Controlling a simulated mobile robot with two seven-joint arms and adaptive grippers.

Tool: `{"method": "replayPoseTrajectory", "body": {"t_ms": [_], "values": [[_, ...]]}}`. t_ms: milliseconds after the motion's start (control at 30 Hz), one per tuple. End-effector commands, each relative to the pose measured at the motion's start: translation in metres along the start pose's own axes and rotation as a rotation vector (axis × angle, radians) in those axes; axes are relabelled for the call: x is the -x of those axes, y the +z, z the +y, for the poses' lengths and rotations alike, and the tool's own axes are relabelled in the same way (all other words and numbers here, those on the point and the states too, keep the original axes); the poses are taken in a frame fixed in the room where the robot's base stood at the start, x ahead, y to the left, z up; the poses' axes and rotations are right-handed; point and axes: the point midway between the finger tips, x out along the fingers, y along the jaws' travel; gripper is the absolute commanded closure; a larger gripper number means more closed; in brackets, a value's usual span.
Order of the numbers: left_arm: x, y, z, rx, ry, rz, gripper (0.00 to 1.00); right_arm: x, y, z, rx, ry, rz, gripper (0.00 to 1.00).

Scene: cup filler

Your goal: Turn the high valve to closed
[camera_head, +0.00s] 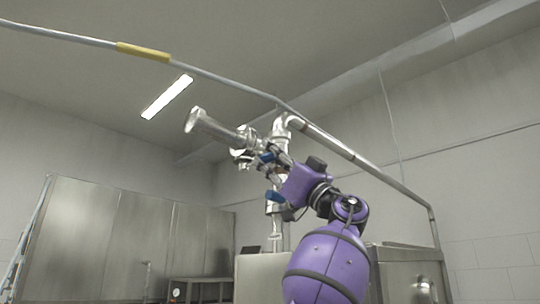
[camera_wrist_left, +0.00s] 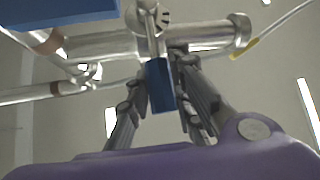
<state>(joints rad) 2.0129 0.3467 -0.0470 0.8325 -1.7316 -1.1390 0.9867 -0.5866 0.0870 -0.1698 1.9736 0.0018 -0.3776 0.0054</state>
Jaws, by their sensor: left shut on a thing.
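The high valve sits on a shiny metal pipe fitting (camera_head: 245,139) high up, in the middle of the head view. Its blue handle (camera_wrist_left: 160,88) points down between the fingers in the wrist view. My left gripper (camera_wrist_left: 160,75) is shut on this blue handle, with one finger on each side. In the head view my left gripper (camera_head: 272,172) is up against the pipework, and its fingers partly hide the handle. The valve body (camera_wrist_left: 148,18) shows at the top of the wrist view. My right gripper is not in view.
A long rail (camera_head: 215,77) with a yellow band runs overhead. A vertical pipe (camera_head: 277,222) stands beside my arm. A second blue part (camera_wrist_left: 60,12) fills the wrist view's upper left corner. Steel panels (camera_head: 130,240) stand at left and a steel cabinet (camera_head: 405,272) at lower right.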

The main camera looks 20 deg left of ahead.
Motion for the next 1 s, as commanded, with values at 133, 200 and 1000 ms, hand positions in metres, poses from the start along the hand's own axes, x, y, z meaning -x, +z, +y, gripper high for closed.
{"method": "replayPoseTrajectory", "body": {"t_ms": [133,200,1000], "values": [[-0.001,-0.0023,0.0014,-0.003,0.0,0.005,1.0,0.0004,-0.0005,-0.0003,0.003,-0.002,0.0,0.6],[-0.0011,-0.0022,0.0013,-0.004,-0.001,0.005,1.0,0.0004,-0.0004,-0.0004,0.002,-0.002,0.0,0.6],[0.0068,-0.0001,0.0011,-0.006,-0.003,0.003,0.61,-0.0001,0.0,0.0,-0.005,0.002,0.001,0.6]]}}
